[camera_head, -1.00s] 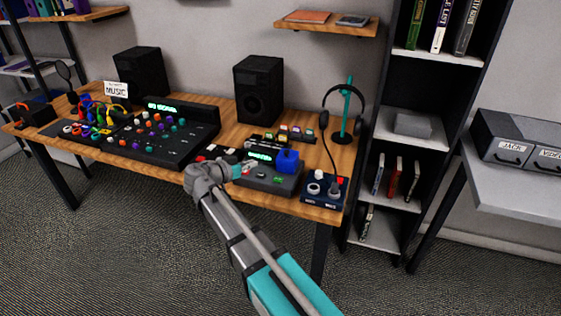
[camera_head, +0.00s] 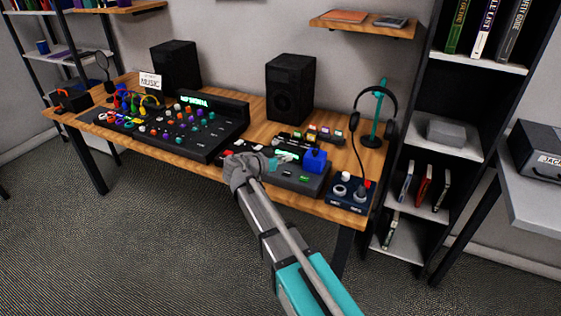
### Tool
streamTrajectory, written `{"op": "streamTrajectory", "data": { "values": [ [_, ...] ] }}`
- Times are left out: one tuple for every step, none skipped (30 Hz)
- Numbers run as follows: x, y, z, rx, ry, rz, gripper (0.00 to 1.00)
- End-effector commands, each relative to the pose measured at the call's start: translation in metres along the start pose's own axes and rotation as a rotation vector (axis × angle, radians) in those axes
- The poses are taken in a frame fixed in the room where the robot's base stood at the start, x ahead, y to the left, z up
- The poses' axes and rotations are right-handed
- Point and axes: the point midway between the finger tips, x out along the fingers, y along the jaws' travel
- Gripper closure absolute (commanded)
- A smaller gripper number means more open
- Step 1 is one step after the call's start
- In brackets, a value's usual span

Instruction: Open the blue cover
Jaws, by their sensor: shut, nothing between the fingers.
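The blue cover (camera_head: 315,159) is a small boxy piece on the dark console (camera_head: 290,178) at the front right of the wooden desk. It appears to be down, and what lies under it is hidden. My gripper (camera_head: 267,165) is small in view and partly hidden by my wrist. It is shut and empty over the left part of the console, left of the blue cover and apart from it.
A large mixer (camera_head: 190,128) with coloured knobs lies left of my gripper. A navy knob box (camera_head: 349,194) sits right of the console. A headphone stand (camera_head: 375,120), a speaker (camera_head: 290,90) and small lit boxes (camera_head: 318,135) stand behind.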

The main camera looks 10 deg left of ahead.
Motion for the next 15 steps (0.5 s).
{"op": "streamTrajectory", "data": {
  "values": [
    [0.009, 0.000, 0.002, 0.000, -0.001, 0.003, 1.00],
    [0.014, 0.000, 0.002, 0.000, 0.000, 0.003, 1.00],
    [0.019, -0.001, 0.002, 0.000, 0.000, 0.002, 1.00],
    [0.024, -0.001, 0.002, 0.000, 0.000, 0.002, 1.00],
    [0.029, 0.000, 0.002, 0.000, -0.001, 0.003, 1.00],
    [0.035, 0.000, 0.002, 0.000, -0.001, 0.003, 1.00],
    [0.039, 0.000, 0.002, 0.000, 0.000, 0.002, 1.00],
    [0.043, -0.001, 0.002, 0.000, 0.000, 0.002, 1.00],
    [0.050, -0.001, 0.002, 0.000, 0.000, 0.003, 1.00],
    [0.054, 0.000, 0.002, 0.001, -0.001, 0.003, 1.00],
    [0.058, 0.000, 0.002, 0.001, 0.000, 0.003, 1.00],
    [0.064, 0.000, 0.002, 0.001, 0.000, 0.002, 1.00],
    [0.068, -0.001, 0.002, 0.001, 0.000, 0.002, 1.00],
    [0.072, 0.000, 0.001, 0.001, 0.000, 0.002, 1.00],
    [0.077, 0.000, 0.001, 0.001, 0.000, 0.003, 1.00]
  ]
}}
